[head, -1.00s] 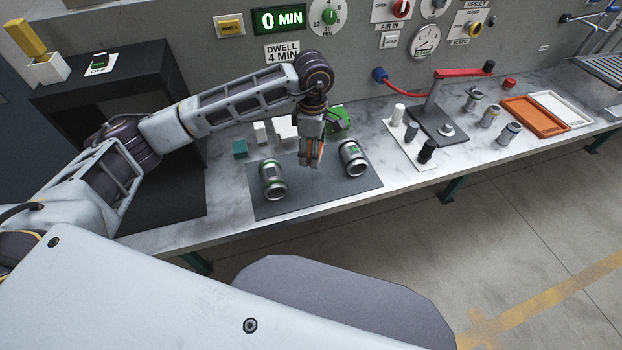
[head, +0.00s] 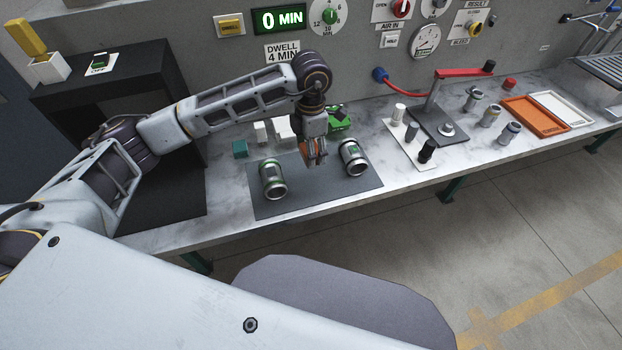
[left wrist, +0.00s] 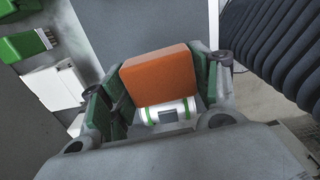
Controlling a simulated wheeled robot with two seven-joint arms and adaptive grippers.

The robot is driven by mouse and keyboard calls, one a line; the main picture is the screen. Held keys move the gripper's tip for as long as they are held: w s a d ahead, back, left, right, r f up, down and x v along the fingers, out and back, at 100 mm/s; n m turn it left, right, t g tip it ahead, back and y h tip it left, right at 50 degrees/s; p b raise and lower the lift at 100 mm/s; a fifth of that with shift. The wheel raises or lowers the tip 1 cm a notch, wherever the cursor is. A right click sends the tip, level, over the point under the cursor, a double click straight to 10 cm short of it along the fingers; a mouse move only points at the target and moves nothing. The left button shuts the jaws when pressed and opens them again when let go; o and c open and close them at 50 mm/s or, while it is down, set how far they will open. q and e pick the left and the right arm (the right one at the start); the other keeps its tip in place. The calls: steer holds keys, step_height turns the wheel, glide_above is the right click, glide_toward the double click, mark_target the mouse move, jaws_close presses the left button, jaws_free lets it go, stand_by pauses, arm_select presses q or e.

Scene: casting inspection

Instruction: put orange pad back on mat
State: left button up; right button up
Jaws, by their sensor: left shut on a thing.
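My left gripper (head: 315,160) is shut on the orange pad and points down over the dark grey mat (head: 315,201), between two metal castings. The orange pad (left wrist: 160,73) is a square block between the green-grey fingers in the left wrist view. In the head view only a little orange shows between the fingers. A white cylinder with green bands (left wrist: 166,112) shows behind the pad's lower edge in the left wrist view. My right gripper is not in view.
A teal block (head: 240,149), small white blocks (head: 260,132) and a green item (head: 340,122) stand behind the mat. A black open box (head: 110,100) is at the left. A lever press (head: 437,122) and an orange tray (head: 535,117) are to the right. The mat's front is clear.

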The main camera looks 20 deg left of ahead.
mark_target(311, 179)
arm_select(q)
steer(key=shift+f, duration=0.35)
step_height(311, 179, down, 4)
steer(key=shift+r+p, duration=0.15)
steer(key=shift+p, duration=0.15)
steer(key=shift+f, duration=0.75)
step_height(311, 179, down, 3)
steer(key=shift+r, duration=0.1)
steer(key=shift+f, duration=0.5)
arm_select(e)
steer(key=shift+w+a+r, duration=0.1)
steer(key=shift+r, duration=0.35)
